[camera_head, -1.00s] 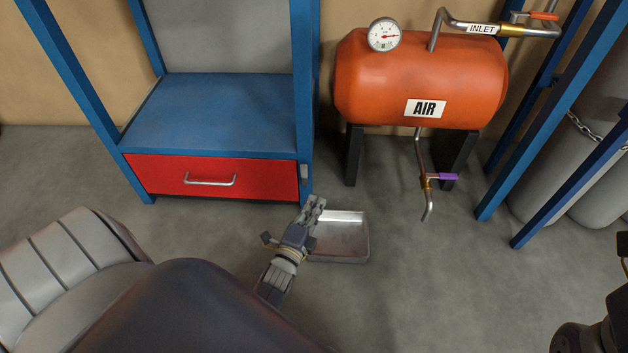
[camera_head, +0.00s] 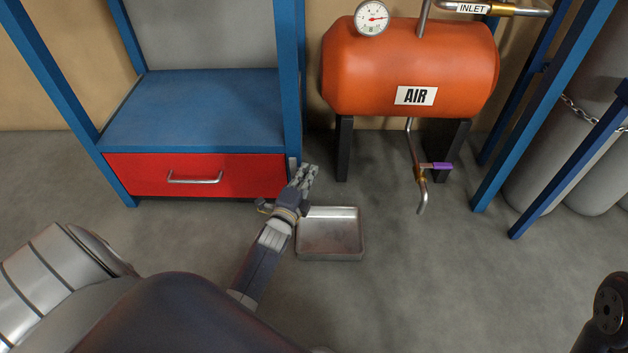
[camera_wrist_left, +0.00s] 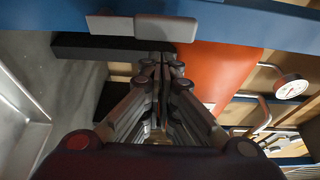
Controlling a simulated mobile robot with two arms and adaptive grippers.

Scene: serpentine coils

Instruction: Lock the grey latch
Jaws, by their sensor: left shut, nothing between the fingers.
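The grey latch (camera_head: 293,168) is a small plate on the blue post, at the right end of the red drawer (camera_head: 235,176). The drawer looks closed. In the left wrist view the latch (camera_wrist_left: 165,28) is a light grey bar at the edge of the blue post. My left gripper (camera_head: 309,171) is shut and empty, just right of the latch and partly in front of it. In the left wrist view its fingertips (camera_wrist_left: 161,62) are close to the latch; I cannot tell whether they touch it. My right gripper is not in view.
A shallow metal tray (camera_head: 330,252) lies on the floor below my left gripper. The orange air tank (camera_head: 450,65) on black legs stands at the right, with a purple-handled valve (camera_head: 440,165) below it. Open floor lies between the tray and the right frame.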

